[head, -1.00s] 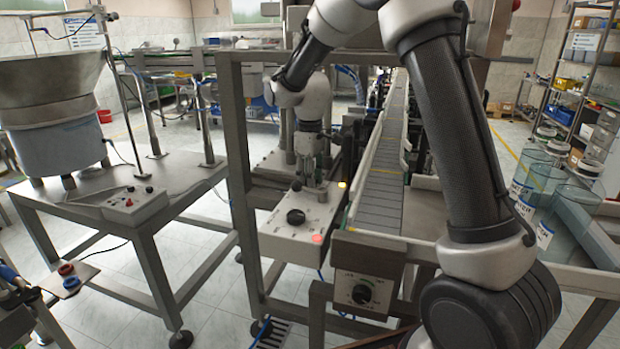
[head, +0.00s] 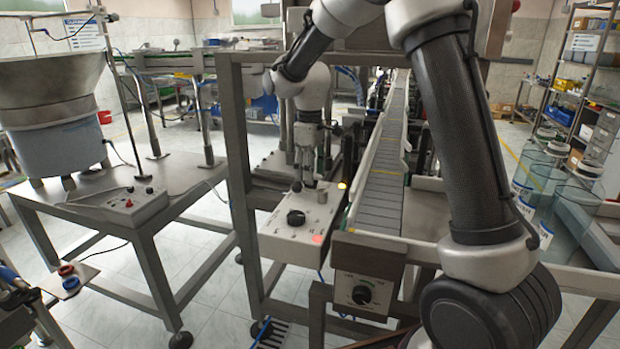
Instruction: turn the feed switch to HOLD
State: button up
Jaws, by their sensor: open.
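A light grey control box (head: 278,243) sits at the front of the machine, left of the conveyor. Its top carries a black rotary knob (head: 296,217) and a red lit button (head: 318,239); the markings are too small to read. A second dark knob (head: 362,294) is on a panel below the conveyor's end. I cannot tell from the lettering which knob is the feed switch. My gripper (head: 308,184) is open, pointing down over the back part of the box, behind the black knob and apart from it.
The conveyor (head: 378,195) runs away to the right of the box, with an amber light (head: 342,185) beside it. A steel frame post (head: 238,150) stands left of my gripper. A bowl feeder (head: 50,105) stands on a table at left. Clear bins (head: 548,190) are at right.

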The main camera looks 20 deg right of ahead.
notch_tip(320, 180, up, 10)
jog(key=shift+f, duration=0.25)
jog(key=s+d+r+m+t, duration=0.1)
jog(key=s+d+r+m, duration=0.3)
jog(key=s, duration=0.5)
jog(key=s+d+r+m+t, duration=0.1)
jog(key=s+d+r, duration=0.1)
jog(key=s+d, duration=0.5)
jog(key=s+d+f+m+t, duration=0.1)
jog(key=s+d+f+m, duration=0.1)
jog(key=s, duration=0.6)
jog(key=s+d+f+m+t, duration=0.1)
jog(key=s+d+f+m, duration=0.1)
jog(key=s, duration=0.6)
jog(key=shift+m, duration=0.3)
jog(key=shift+o, duration=0.4)
jog(key=shift+s+f, duration=0.15)
